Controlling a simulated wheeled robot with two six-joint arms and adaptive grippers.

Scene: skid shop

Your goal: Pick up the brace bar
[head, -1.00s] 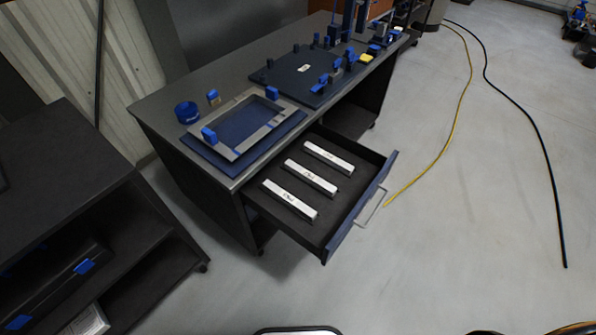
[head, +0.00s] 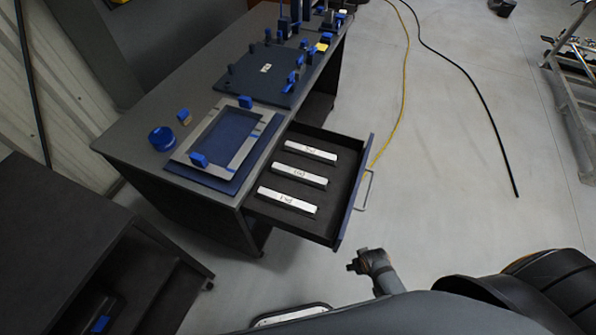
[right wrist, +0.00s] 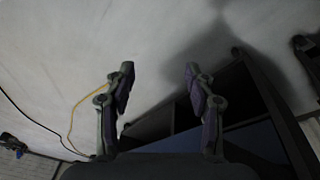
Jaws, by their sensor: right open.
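Three white, labelled brace bars lie side by side, apart, in the open drawer (head: 340,205) in the head view: a far one (head: 311,152), a middle one (head: 299,176) and a near one (head: 287,201). My right gripper (head: 356,265) is outside the drawer, to the right of its near front corner and apart from the bars. In the right wrist view my right gripper (right wrist: 160,85) is open, with nothing between its fingers. No bar can be made out in that view. My left gripper is not in view.
The drawer extends from a dark workbench (head: 135,125) holding a grey frame (head: 209,130), a blue tape roll (head: 162,138) and a fixture plate (head: 262,75). The drawer handle (head: 364,190) sticks out to the right. A dark shelf unit (head: 65,235) stands at left. Floor at right is mostly clear.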

